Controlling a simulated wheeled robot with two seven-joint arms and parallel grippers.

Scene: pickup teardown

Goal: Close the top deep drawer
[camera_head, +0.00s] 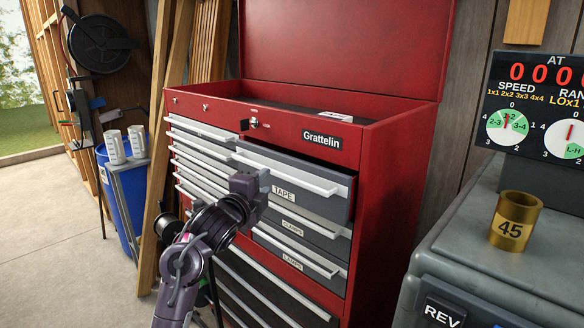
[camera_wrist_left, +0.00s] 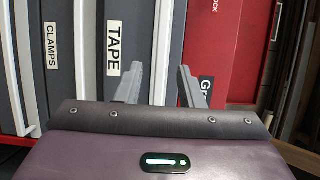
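The red tool chest (camera_head: 385,190) has a grey deep drawer labelled TAPE (camera_head: 318,205) at the top of its right column. This drawer stands partly pulled out, its front ahead of the drawers below, with a white bar handle (camera_head: 300,176) along its upper edge. My left gripper (camera_head: 262,178) is in front of the drawer's left part. In the left wrist view, its two fingers (camera_wrist_left: 160,82) are apart, with the drawer's pale handle (camera_wrist_left: 165,45) lying between their lines. I cannot tell whether they touch it. My right gripper is not in view.
Drawers labelled CLAMPS (camera_head: 293,226) and LAMPS (camera_head: 292,262) lie below, and a column of shallow drawers (camera_head: 200,150) is to the left. A grey machine (camera_head: 470,240) with a brass cup (camera_head: 515,220) stands at right. A blue bin (camera_head: 120,200) stands at left.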

